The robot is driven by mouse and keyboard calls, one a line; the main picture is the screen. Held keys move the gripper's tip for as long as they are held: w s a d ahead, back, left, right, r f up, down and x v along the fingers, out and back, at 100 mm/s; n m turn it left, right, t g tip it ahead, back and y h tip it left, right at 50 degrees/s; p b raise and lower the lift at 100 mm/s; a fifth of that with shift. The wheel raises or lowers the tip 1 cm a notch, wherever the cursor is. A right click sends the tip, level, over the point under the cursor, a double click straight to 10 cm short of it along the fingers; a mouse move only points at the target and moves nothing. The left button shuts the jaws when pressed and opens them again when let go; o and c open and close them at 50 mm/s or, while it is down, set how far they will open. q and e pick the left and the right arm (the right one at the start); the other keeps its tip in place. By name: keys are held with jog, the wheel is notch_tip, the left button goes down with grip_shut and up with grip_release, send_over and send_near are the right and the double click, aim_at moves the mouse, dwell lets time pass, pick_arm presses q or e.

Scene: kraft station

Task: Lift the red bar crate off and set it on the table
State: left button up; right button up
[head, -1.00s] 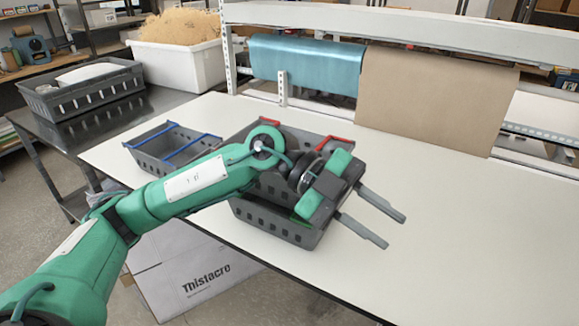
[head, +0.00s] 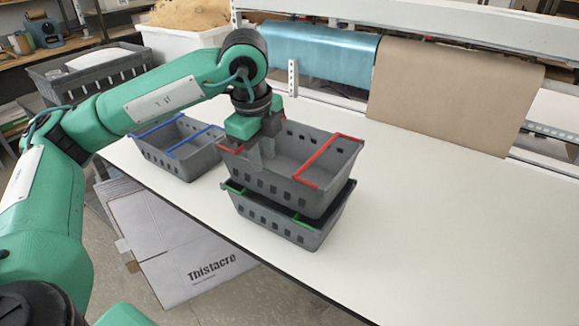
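The red bar crate (head: 280,187) is a grey basket with two red bars, stacked on the green bar crate (head: 275,222), a similar grey basket with green bars. Both stand near the table's front edge. My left gripper (head: 261,160) points down over the left end of the red bar crate, its fingers at or inside that end near the left red bar. The gripper body hides part of this end, and whether the fingers are closed on anything is unclear. My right gripper is not in view.
A blue bar crate (head: 190,162) stands just left of the stack on the white table (head: 430,235). The table right of the stack is clear. A rail with blue and brown sheets (head: 450,95) runs along the back. A cardboard box (head: 200,262) is on the floor.

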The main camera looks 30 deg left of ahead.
aim_at(267, 180)
pick_arm(q)
jog(key=f, duration=0.1)
jog(key=f+p, duration=0.1)
jog(key=f, duration=0.2)
jog(key=shift+w+f, duration=0.2)
jog(key=shift+w, duration=0.15)
jog(key=f, duration=0.1)
jog(key=f+p, duration=0.2)
jog(key=shift+w+a+f, duration=0.2)
jog(key=shift+w+f, duration=0.05)
jog(key=shift+w, duration=0.05)
jog(key=shift+w+f, duration=0.1)
jog(key=shift+f, duration=0.4)
grip_shut()
jog(key=shift+r, duration=0.1)
dwell(0.3)
